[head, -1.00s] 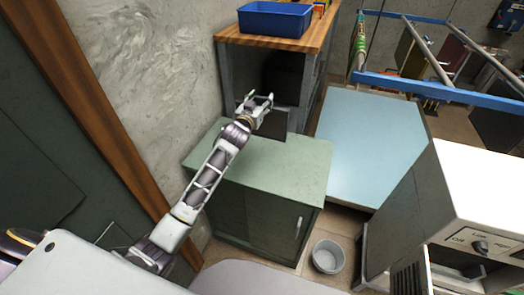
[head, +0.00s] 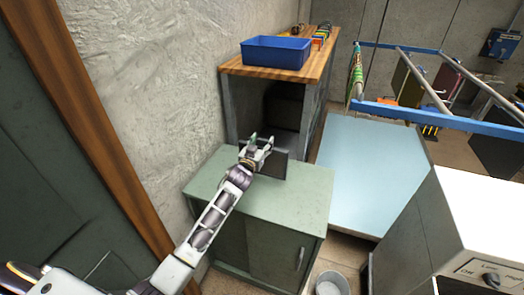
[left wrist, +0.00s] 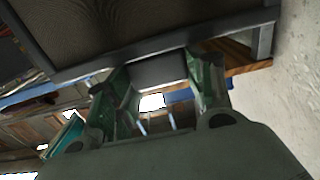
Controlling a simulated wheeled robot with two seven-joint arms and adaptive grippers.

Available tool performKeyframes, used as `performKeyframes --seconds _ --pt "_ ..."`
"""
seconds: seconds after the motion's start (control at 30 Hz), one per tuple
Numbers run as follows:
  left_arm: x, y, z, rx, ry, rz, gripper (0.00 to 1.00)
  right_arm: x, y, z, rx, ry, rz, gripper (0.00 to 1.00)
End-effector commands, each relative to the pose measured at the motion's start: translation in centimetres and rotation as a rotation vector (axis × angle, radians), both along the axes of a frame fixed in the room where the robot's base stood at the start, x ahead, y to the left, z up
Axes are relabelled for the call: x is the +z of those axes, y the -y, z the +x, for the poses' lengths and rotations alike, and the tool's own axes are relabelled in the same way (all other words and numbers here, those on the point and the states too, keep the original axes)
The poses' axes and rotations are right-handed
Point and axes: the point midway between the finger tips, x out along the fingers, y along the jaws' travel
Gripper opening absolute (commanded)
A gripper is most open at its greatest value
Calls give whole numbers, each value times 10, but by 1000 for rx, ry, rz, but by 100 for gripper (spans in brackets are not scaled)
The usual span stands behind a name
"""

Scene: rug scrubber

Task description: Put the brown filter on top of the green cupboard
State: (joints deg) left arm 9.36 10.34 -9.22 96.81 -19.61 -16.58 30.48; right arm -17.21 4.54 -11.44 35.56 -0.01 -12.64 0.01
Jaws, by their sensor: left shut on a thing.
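The filter (head: 272,164) is a flat, dark panel in the head view, hanging below my left gripper (head: 258,148). My left gripper is shut on its upper edge. In the left wrist view the filter (left wrist: 110,28) fills the top as a brownish mesh in a grey frame, and the gripper's greenish fingers (left wrist: 163,85) are at its edge. The green cupboard (head: 255,190) has a bare top and a sliding door in front. The filter appears over the rear part of the cupboard top; I cannot tell whether it touches. My right gripper is not in view.
A wood-topped workbench (head: 308,75) with a blue bin (head: 276,52) stands behind the cupboard. A pale blue platform (head: 370,165) is to the right, a white machine (head: 475,205) at front right. A grey bucket (head: 332,285) stands on the floor. The concrete wall (head: 145,90) is close on the left.

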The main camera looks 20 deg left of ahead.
Motion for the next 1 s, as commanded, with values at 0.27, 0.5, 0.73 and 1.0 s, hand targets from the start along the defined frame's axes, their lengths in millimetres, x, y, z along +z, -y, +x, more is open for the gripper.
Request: performKeyframes --seconds 0.27,0.5,0.73,1.0 --pt "-22 0 0 0 -2 -2 12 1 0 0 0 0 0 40" --pt "-37 0 0 -1 -1 0 12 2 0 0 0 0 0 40" --pt "-37 0 0 -1 0 0 12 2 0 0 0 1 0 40" --pt "-41 0 0 -1 -1 0 61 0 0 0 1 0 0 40"
